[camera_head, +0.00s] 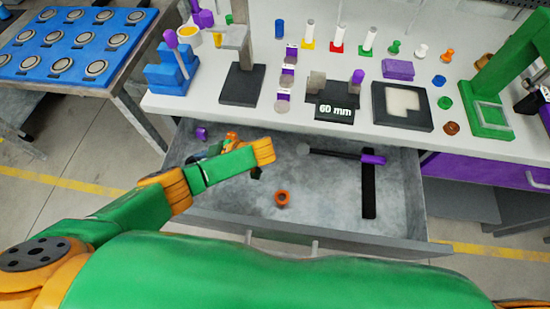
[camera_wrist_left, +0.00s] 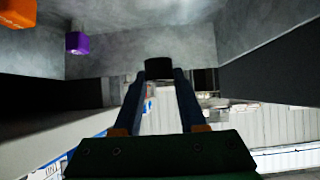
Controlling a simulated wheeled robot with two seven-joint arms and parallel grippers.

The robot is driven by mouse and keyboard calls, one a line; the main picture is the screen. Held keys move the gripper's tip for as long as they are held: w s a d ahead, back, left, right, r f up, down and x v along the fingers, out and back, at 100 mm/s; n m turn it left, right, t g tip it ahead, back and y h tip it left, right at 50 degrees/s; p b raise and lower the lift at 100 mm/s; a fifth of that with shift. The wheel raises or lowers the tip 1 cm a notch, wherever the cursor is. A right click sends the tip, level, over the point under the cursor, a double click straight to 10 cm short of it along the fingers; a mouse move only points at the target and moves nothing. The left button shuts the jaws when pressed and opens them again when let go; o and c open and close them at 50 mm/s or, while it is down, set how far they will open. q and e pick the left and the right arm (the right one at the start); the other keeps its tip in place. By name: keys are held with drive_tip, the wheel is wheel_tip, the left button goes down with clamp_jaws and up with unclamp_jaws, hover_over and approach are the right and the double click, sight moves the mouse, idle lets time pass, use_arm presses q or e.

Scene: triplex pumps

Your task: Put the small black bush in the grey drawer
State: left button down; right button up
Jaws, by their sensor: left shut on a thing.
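The small black bush (camera_wrist_left: 158,68) is clamped between the fingertips of my left gripper (camera_wrist_left: 159,82) in the left wrist view. In the head view my left gripper (camera_head: 213,149) is partly hidden behind my own arm, over the left part of the open grey drawer (camera_head: 330,205). I cannot make out the bush in the head view. The gripper appears to be inside or just above the drawer space; its exact height over the floor is unclear. My right gripper is not in view.
The drawer holds an orange ring (camera_head: 282,198), a purple-ended black tool (camera_head: 345,155), a black bar (camera_head: 369,190) and a purple piece (camera_head: 202,133). The drawer's middle floor has free room. The white workbench (camera_head: 300,112) above carries several fixtures and coloured parts.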

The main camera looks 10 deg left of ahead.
use_arm(q)
wheel_tip(320, 180, down, 10)
drive_tip(key=b, duration=0.6)
drive_tip(key=shift+f+b, duration=0.15)
drive_tip(key=shift+b, duration=0.25)
drive_tip(key=shift+s+d+r, duration=0.15)
drive_tip(key=shift+s+r, duration=0.05)
drive_tip(key=shift+r, duration=0.05)
drive_tip(key=c, duration=0.7)
unclamp_jaws()
drive_tip(key=shift+o, duration=1.2)
drive_tip(key=shift+w+f, duration=0.15)
drive_tip(key=p+v, duration=0.2)
drive_tip(key=v, duration=1)
